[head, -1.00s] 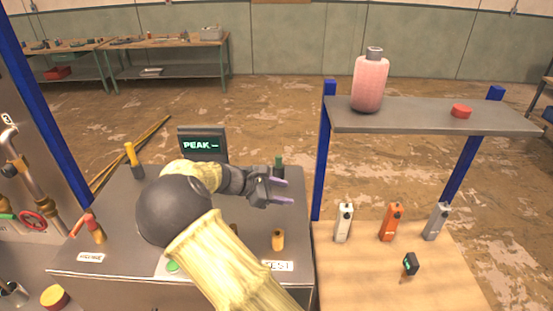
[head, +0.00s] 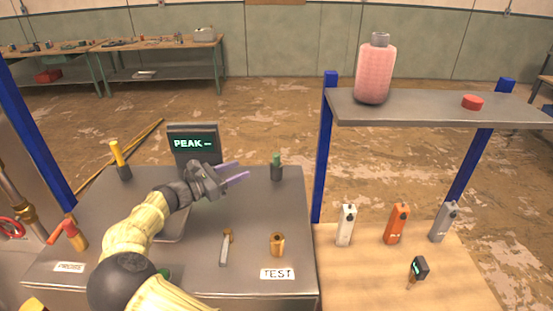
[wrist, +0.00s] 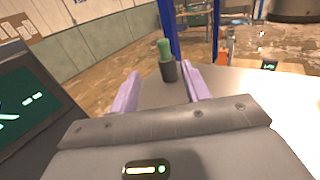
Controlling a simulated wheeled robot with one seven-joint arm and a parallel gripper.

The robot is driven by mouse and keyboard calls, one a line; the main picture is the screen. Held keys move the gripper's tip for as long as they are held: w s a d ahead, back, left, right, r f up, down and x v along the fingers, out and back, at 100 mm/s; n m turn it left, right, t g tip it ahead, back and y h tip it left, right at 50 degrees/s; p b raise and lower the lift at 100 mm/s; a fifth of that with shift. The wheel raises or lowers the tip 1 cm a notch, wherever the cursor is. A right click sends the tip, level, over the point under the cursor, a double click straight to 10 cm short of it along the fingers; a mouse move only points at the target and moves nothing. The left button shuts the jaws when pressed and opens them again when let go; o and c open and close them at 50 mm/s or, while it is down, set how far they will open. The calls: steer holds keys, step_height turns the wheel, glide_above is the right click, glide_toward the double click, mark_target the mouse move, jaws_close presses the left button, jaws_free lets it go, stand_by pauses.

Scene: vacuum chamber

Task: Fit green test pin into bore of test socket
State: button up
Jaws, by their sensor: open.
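The green test pin (head: 276,160) stands upright in a dark holder (head: 276,174) at the back right of the grey bench. In the wrist view the pin (wrist: 164,48) shows ahead, in line with the gap between the fingers and beyond their tips. My gripper (head: 240,173) is open and empty, left of the pin and apart from it, with its purple fingers pointing right. In the wrist view my gripper's fingers (wrist: 160,80) are spread. The brass test socket (head: 277,244) stands on the bench behind the TEST label (head: 277,273). Its top opening shows dark.
A PEAK display (head: 195,145) stands behind my gripper. A yellow-handled item (head: 118,158) is at the back left and a red-handled valve (head: 70,234) at the left. A small lever (head: 226,248) lies left of the socket. A blue-post shelf (head: 420,108) rises at right.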

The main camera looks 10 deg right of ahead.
steer(key=p, duration=0.3)
glide_toward(276, 154)
steer(key=x, duration=0.4)
steer(key=shift+w+d+f, duration=0.15)
steer(key=shift+w, duration=0.2)
steer(key=shift+w+d+f, duration=0.25)
steer(key=shift+w, duration=0.05)
steer(key=shift+s+d+r, duration=0.1)
steer(key=shift+s+r, duration=0.05)
steer(key=shift+s, duration=0.05)
steer(key=shift+w+d+r+p, duration=0.1)
steer(key=shift+w+d+p, duration=0.1)
steer(key=shift+d+p, duration=0.6)
steer(key=p+x, duration=0.2)
steer(key=shift+d, duration=0.35)
steer(key=shift+w+d+f, duration=0.25)
